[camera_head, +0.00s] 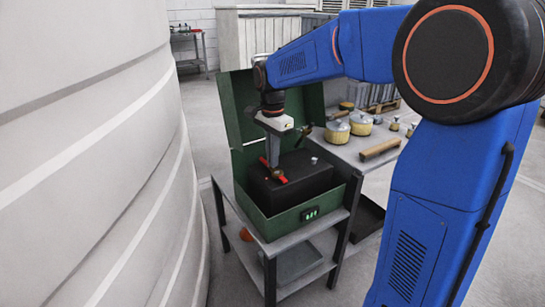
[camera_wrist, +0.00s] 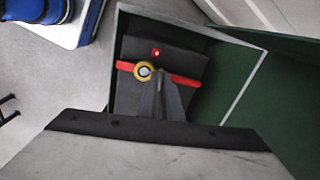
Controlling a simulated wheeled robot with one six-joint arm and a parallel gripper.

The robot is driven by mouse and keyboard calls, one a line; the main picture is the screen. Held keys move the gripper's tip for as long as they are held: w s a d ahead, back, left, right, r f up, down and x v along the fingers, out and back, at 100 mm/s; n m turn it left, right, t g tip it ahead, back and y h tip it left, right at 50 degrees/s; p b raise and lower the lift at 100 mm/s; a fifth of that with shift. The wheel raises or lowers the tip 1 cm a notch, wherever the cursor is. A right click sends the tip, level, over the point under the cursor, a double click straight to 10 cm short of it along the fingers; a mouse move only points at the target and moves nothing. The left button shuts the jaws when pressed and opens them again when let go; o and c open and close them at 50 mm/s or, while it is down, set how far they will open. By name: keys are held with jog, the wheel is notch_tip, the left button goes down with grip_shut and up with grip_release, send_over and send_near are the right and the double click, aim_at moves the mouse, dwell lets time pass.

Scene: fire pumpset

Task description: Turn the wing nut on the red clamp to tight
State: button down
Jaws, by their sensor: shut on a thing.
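The red clamp (camera_head: 282,180) lies on top of a black block (camera_head: 302,185) inside an open green box (camera_head: 280,226). My gripper (camera_head: 274,164) points down over the clamp.
The green box's raised lid (camera_head: 235,110) stands behind the block. The box rests on a grey stand (camera_head: 338,216). A side table (camera_head: 350,152) holds brass pots and a wooden block (camera_head: 380,150). A large pale tank (camera_head: 90,150) fills the left.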

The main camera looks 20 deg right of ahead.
jog(key=c, duration=1.9)
grip_release()
jog(key=shift+c, duration=0.2)
notch_tip(320, 180, up, 17)
jog(key=shift+r, duration=0.2)
jog(key=shift+s, duration=0.1)
jog(key=s+d+f+n+t, duration=0.2)
jog(key=s+f+n, duration=0.4)
jog(key=s+f, duration=0.4)
jog(key=s+d+f+n+t, duration=0.2)
jog(key=s+d+f+n, duration=0.3)
jog(key=s, duration=1.6)
notch_tip(320, 180, down, 5)
jog(key=n, duration=0.2)
jog(key=shift+n+t, duration=0.3)
jog(key=shift+t, duration=0.1)
